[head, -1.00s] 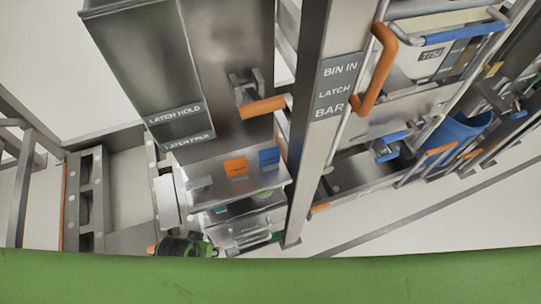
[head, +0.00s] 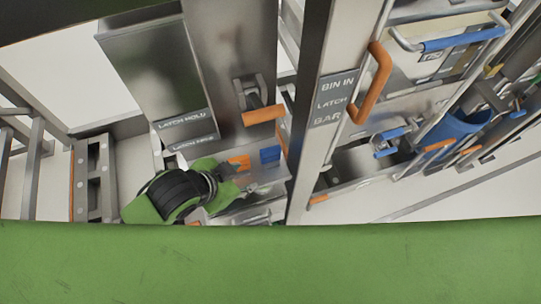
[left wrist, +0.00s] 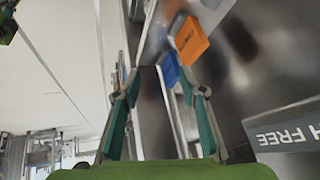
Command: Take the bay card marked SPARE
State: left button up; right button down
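I cannot tell which card is marked SPARE. My left gripper (head: 245,187) is just below and in front of the cards, and my arm hides part of the ledge. In the wrist view its fingers (left wrist: 160,88) are spread apart with nothing between them, pointing towards the cards. My right gripper is not in view.
A post with a BIN IN LATCH BAR sign (head: 331,98) and an orange handle (head: 373,80) stands right of the cards. An orange-tipped latch (head: 262,115) juts out above them. A LATCH HOLD label (head: 181,125) is on the upper left housing. A blue bin (head: 463,128) is farther right.

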pick_arm(q)
jog(key=m, duration=0.1)
jog(key=m+g+p, duration=0.1)
jog(key=m+p, duration=0.1)
jog(key=p, duration=0.1)
send_near(270, 151)
jog(key=x, duration=0.5)
jog(key=shift+w+d+f, duration=0.2)
jog(key=shift+d+f, duration=0.05)
jog(key=p+x, duration=0.1)
jog(key=x, duration=0.4)
jog(key=shift+a, duration=0.1)
jog(key=shift+s, duration=0.1)
grip_shut()
